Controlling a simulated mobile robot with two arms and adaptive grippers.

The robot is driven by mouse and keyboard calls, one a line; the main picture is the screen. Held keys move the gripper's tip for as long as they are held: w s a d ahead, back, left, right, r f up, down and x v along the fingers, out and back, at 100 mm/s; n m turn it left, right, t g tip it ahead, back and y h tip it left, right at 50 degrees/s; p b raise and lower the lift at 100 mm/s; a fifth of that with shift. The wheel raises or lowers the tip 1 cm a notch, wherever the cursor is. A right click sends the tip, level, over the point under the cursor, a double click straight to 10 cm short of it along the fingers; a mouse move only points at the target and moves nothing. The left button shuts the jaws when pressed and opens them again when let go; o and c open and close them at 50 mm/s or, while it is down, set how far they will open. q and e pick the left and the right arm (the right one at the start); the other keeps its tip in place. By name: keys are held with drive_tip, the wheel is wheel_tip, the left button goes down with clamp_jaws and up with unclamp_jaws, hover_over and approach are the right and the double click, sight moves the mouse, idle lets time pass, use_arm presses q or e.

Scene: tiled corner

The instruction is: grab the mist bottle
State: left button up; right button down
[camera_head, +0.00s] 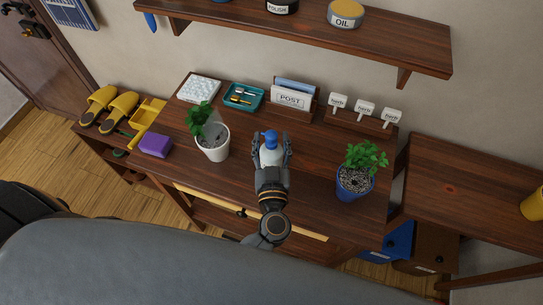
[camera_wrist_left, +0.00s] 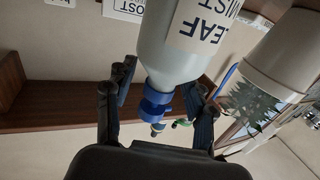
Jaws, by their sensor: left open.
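The mist bottle (camera_head: 271,157) stands on the dark wooden table. It has a pale body, a blue spray head and a label reading LEAF MIST, partly cut off in the left wrist view (camera_wrist_left: 184,48). My left gripper (camera_head: 271,147) is open, with one finger on each side of the bottle. In the left wrist view its fingers (camera_wrist_left: 160,85) flank the bottle and its blue top, with gaps visible. Contact cannot be made out. The bottle's lower front is hidden by the gripper in the head view. My right gripper is not in view.
A white-potted plant (camera_head: 212,145) stands left of the bottle and a blue-potted plant (camera_head: 354,183) to the right. Behind are a teal tray (camera_head: 244,107), a POST holder (camera_head: 293,100) and herb markers (camera_head: 365,108). A shelf (camera_head: 230,15) hangs above.

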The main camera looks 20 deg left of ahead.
use_arm(q)
drive_tip(key=shift+s, duration=0.1)
clamp_jaws()
drive_tip(key=shift+r, duration=0.1)
